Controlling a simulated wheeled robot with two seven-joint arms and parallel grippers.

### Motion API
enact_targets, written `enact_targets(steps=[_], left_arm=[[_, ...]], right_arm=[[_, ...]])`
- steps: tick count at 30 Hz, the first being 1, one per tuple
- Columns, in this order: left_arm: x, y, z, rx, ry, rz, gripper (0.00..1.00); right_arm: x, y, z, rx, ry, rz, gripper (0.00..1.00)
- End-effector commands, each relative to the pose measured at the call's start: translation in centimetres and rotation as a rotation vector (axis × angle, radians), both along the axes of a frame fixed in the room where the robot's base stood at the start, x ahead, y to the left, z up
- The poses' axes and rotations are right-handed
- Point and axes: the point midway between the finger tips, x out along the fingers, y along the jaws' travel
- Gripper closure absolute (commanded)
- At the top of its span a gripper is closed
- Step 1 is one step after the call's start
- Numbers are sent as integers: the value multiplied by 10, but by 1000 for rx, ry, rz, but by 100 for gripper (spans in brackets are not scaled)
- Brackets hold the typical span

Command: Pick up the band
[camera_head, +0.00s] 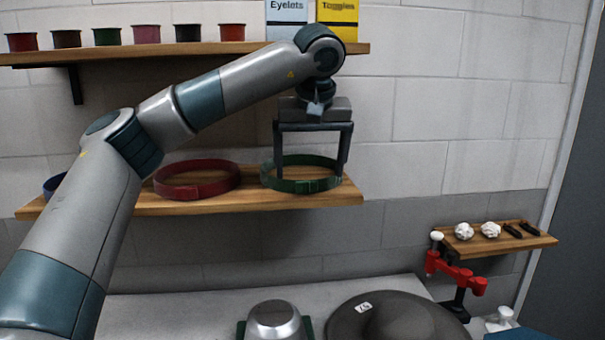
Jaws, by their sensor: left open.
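A green band (303,186), shaped as an open ring, lies at the right end of the lower wooden shelf (245,200). A dark red band (197,192) lies to its left on the same shelf. A blue band (52,184) shows partly at the far left, mostly hidden behind my arm. My left gripper (309,172) points down over the green band with its fingers wide apart. The left finger reaches inside or behind the ring and the right finger is near its right rim; I cannot tell whether they touch it. My right gripper is not in view.
An upper shelf (185,50) holds several small coloured rolls and two boxes. Below, a grey table holds a metal dome (274,320) and a dark hat (395,320). A red press tool (455,270) stands at right, beneath a small shelf (500,243).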

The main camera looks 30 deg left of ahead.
Motion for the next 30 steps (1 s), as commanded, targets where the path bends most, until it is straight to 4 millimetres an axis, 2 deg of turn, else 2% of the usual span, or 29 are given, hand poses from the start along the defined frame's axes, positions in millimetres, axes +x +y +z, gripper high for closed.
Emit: enact_targets(steps=[5, 12, 26, 30], left_arm=[[3, 8, -17, 1, 3, 0, 12], [10, 12, -38, -1, -1, 0, 12], [10, 12, -39, 0, -1, 0, 12], [10, 12, -39, 0, -1, 0, 43]], right_arm=[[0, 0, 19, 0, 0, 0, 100], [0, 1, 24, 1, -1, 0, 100], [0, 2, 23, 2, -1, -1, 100], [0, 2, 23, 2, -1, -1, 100]])
